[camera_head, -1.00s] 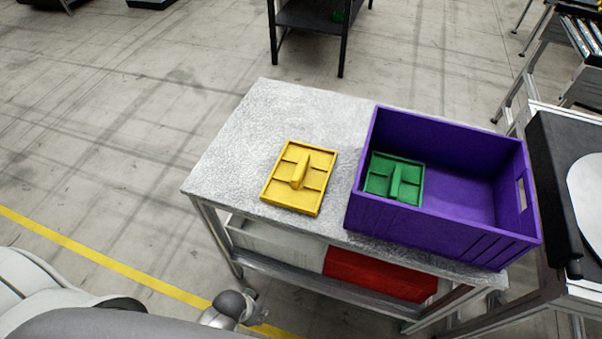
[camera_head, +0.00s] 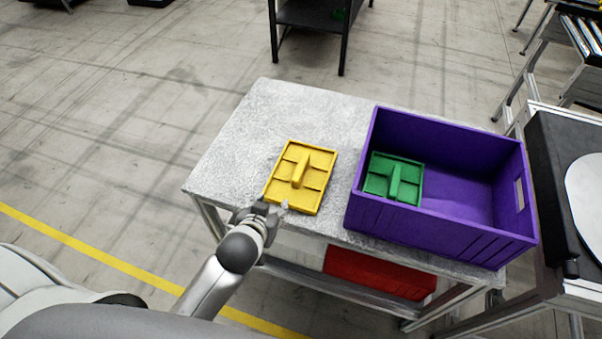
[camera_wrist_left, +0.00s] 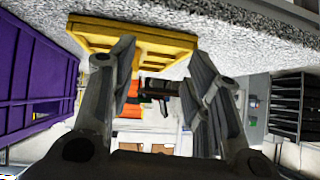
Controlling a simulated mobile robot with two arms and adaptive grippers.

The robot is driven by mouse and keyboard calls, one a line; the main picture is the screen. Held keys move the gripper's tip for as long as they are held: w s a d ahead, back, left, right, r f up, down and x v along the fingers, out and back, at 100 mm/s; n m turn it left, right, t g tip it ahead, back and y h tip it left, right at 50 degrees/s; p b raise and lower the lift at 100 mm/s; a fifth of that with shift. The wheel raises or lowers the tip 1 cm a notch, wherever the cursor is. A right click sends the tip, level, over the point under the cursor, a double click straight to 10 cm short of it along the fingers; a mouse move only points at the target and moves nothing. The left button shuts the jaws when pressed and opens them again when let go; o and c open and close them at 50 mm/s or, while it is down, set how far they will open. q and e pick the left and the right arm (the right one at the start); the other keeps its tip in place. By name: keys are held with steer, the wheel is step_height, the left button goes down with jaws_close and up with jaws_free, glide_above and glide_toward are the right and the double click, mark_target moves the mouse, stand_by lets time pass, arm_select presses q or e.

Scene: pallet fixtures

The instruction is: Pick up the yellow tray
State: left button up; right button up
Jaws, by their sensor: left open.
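The yellow tray (camera_head: 301,177) lies flat on the grey tabletop (camera_head: 245,140), left of the purple crate, with a raised handle along its middle. My left gripper (camera_head: 275,206) is at the table's front edge, close to the tray's near left corner. In the left wrist view my left gripper (camera_wrist_left: 165,80) is open, its two fingers apart with nothing between them. The yellow tray (camera_wrist_left: 130,38) shows there beyond the fingers, at upper left. I cannot tell whether a finger touches it. My right gripper is not in view.
A purple crate (camera_head: 440,225) stands on the right of the table with a green tray (camera_head: 393,179) inside. It also shows in the left wrist view (camera_wrist_left: 35,80). A red bin (camera_head: 380,274) sits on the shelf below. The tabletop left of and behind the yellow tray is clear.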

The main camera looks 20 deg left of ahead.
mark_target(299, 169)
arm_select(q)
steer(key=w+d+t, duration=0.1)
steer(key=w, duration=0.1)
steer(key=w+d+r+t, duration=0.1)
steer(key=w, duration=0.1)
steer(key=w+d+t+h, duration=0.1)
steer(key=w, duration=0.2)
steer(key=shift+w+d+r+m, duration=0.1)
steer(key=shift+d+r+m, duration=0.1)
steer(key=shift+r+m, duration=0.15)
steer(key=x, duration=0.5)
steer(key=shift+w+p, duration=0.1)
steer(key=shift+p, duration=0.25)
steer(key=shift+w+a+f, duration=0.1)
steer(key=shift+w+f, duration=0.05)
steer(key=shift+w, duration=0.2)
steer(key=x, duration=0.2)
steer(key=p+x, duration=0.1)
steer(key=shift+a, duration=0.25)
steer(key=shift+w+f, duration=0.4)
steer(key=shift+w, duration=0.2)
jaws_close()
